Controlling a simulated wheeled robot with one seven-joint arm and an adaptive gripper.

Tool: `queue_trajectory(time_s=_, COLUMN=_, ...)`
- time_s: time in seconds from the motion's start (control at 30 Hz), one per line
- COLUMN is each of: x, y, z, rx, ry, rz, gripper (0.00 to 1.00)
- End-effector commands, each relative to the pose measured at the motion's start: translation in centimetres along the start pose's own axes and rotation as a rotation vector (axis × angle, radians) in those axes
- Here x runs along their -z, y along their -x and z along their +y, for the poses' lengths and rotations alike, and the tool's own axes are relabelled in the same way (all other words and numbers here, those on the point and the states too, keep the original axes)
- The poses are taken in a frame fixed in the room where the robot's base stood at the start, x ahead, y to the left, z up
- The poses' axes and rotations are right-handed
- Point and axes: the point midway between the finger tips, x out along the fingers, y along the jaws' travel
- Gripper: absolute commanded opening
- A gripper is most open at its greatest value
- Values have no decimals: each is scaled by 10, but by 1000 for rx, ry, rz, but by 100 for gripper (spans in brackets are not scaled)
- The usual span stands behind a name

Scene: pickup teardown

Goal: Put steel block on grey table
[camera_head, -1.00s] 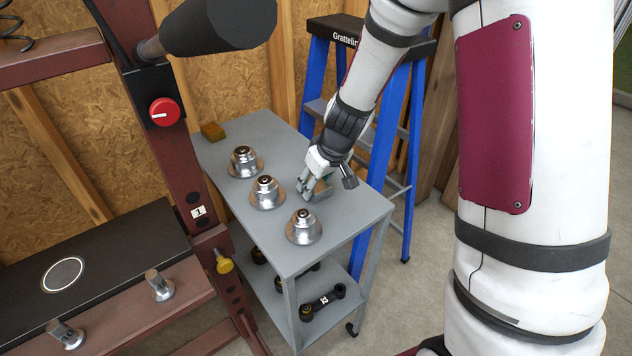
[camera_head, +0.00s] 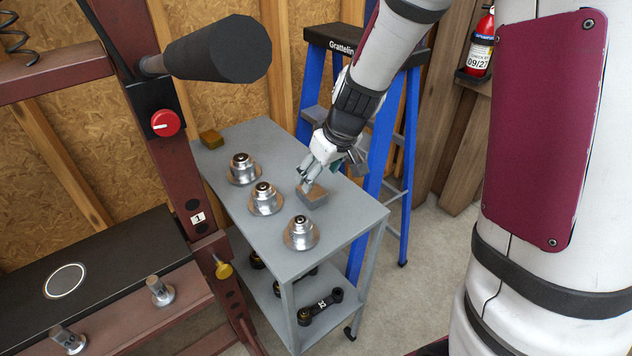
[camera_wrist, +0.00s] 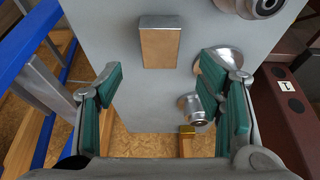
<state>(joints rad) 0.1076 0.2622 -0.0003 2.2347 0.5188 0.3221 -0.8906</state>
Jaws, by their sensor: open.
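The steel block (camera_head: 312,196) sits on the grey table (camera_head: 340,222), right of the row of metal hubs. In the wrist view the block (camera_wrist: 160,46) lies on the tabletop ahead of the fingers, between their lines and apart from them. My gripper (camera_head: 325,172) is above the table just behind and above the block. In the wrist view my gripper (camera_wrist: 165,92) has its green-padded fingers spread wide with nothing between them.
Three metal hubs (camera_head: 265,199) stand in a row along the table's left side. A brass-coloured block (camera_head: 211,139) is at the far corner. A blue stepladder (camera_head: 385,130) stands close behind the table on the right. A red press frame (camera_head: 170,190) is at left.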

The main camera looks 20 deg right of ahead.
Motion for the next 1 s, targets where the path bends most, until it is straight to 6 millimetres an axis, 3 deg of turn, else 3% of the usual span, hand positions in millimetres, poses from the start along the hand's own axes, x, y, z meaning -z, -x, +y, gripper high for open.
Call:
queue_trajectory(time_s=0.1, x=0, y=23, z=0, rx=-1, ry=0, rz=2, gripper=61)
queue_trajectory(time_s=0.37, x=0, y=48, z=-1, rx=1, ry=-1, rz=1, gripper=61)
queue_trajectory(time_s=0.47, x=-3, y=63, z=-8, rx=6, ry=-9, rz=4, gripper=61)
queue_trajectory(time_s=0.57, x=-11, y=91, z=-22, rx=15, ry=-26, rz=5, gripper=61)
queue_trajectory(time_s=0.8, x=-62, y=172, z=-65, rx=14, ry=-104, rz=-17, gripper=61)
queue_trajectory(time_s=1.0, x=-122, y=220, z=-88, rx=-32, ry=-188, rz=-47, gripper=61)
